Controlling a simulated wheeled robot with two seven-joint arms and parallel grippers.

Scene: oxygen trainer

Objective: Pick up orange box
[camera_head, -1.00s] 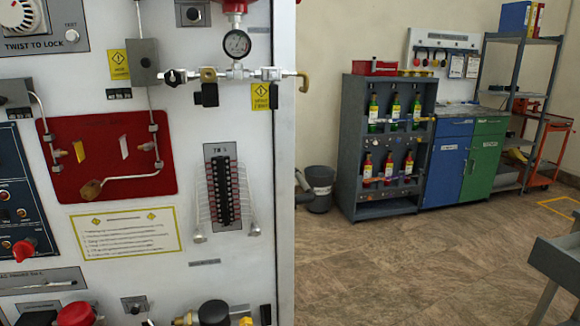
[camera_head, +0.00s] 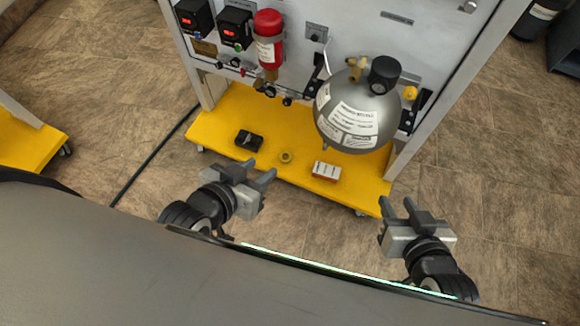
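A small box (camera_head: 325,171) with a white label and orange-red sides lies on the yellow base shelf (camera_head: 225,120) of the panel cart, near its front edge. It is the only box I see that fits the orange box. My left gripper (camera_head: 246,169) is open and empty, in front of the shelf and to the left of the box. My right gripper (camera_head: 396,202) is open and empty, to the right of the box and lower in the picture. Neither gripper touches the box.
A black object (camera_head: 248,140) and a small yellow ring-like part (camera_head: 286,156) lie on the same shelf. A grey round tank (camera_head: 358,112) overhangs the shelf just behind the box. A red cylinder (camera_head: 269,40) hangs on the panel. A black cable runs across the floor at left.

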